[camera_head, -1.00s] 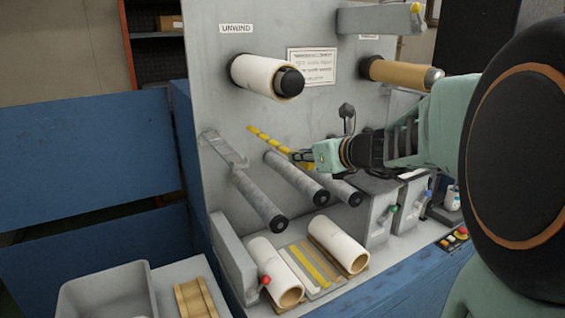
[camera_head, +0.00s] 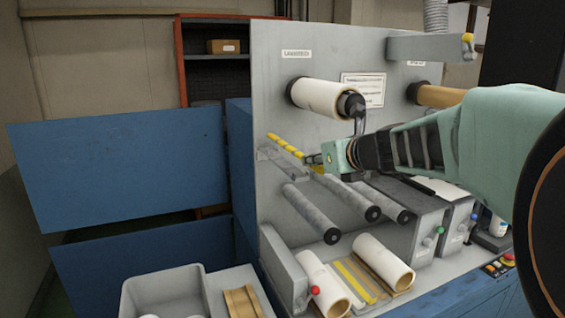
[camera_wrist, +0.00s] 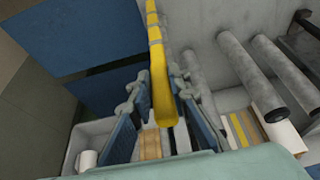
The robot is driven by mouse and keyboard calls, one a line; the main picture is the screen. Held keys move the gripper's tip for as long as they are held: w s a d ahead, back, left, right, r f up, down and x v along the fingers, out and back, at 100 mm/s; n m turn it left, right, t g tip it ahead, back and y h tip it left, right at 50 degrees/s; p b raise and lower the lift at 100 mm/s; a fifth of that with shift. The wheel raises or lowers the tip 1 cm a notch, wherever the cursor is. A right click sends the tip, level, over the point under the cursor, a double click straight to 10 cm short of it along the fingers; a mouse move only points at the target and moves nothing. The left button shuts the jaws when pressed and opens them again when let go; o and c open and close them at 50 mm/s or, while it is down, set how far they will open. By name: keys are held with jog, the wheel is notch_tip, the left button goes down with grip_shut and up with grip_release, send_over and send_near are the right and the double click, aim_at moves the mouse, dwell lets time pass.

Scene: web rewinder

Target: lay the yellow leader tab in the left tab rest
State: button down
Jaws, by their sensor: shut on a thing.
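My gripper (camera_head: 318,160) is shut on the yellow leader tab (camera_head: 286,144). The tab is a long, thin strip that extends from the jaws up and to the left in the head view, in front of the grey panel. In the wrist view, the tab (camera_wrist: 157,70) stands between the two fingers and runs up past the top edge. It is held in the air, above the left grey roller (camera_head: 310,212). A grey bracket (camera_head: 268,157) on the panel shows partly behind the tab. I cannot tell which part is the left tab rest.
A white roll (camera_head: 322,97) sits on the unwind spindle above my gripper. Two white rolls (camera_head: 325,285) lie below, with yellow strips (camera_head: 352,280) between them. A grey bin (camera_head: 150,285) and a tray with a tan block (camera_head: 240,302) stand at lower left, beside blue panels (camera_head: 120,165).

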jog(key=shift+f+b, duration=2.15)
jog(key=shift+f, duration=0.15)
jog(key=c, duration=1.7)
grip_release()
jog(key=shift+c, duration=0.2)
